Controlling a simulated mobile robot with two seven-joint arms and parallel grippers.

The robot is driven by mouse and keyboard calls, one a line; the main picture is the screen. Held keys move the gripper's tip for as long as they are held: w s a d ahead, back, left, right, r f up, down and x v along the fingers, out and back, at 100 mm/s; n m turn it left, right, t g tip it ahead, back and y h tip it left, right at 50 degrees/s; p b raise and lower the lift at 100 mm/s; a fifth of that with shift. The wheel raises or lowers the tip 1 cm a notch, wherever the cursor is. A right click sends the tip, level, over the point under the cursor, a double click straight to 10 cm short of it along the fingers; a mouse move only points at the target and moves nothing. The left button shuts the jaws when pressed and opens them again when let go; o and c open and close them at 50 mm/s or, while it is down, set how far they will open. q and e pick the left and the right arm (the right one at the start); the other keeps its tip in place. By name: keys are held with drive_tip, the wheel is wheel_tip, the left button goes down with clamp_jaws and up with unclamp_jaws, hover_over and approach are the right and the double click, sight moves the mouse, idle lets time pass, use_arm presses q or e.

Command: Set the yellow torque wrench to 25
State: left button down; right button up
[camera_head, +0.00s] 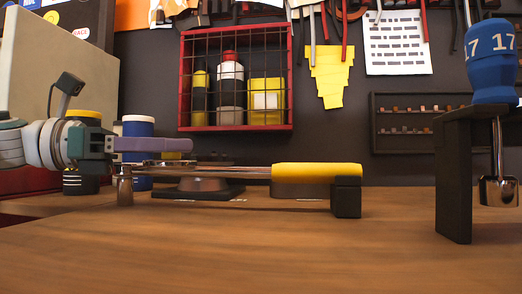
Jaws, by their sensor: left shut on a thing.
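The yellow torque wrench (317,170) lies level just above the wooden bench, its yellow handle to the right and its metal shaft running left. A small metal socket end (125,188) points down at its left end. A black block (346,198) sits under the right end of the handle. My left gripper (185,146), with purple fingers, comes in from the left at the wrench's head end and is shut on the wrench; the exact contact is hard to see. No setting on the yellow wrench is readable. My right gripper is out of view.
A black stand (453,185) at the right holds a blue-handled tool (492,62) marked 17. Dark round-based items (197,188) stand behind the shaft. Blue-and-white cans (138,127) stand behind my gripper. A red caged shelf (184,85) hangs behind. The front bench (260,255) is clear.

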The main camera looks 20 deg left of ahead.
use_arm(q)
drive_tip(key=c, duration=0.6)
unclamp_jaws()
drive_tip(key=shift+s+a, duration=0.25)
drive_tip(key=shift+a, duration=0.05)
drive_tip(key=b+v, duration=0.1)
drive_tip(key=v, duration=0.7)
drive_tip(key=shift+s+a, duration=0.15)
drive_tip(key=shift+a, duration=0.05)
drive_tip(key=shift+s+a, duration=0.2)
drive_tip(key=shift+r, duration=0.1)
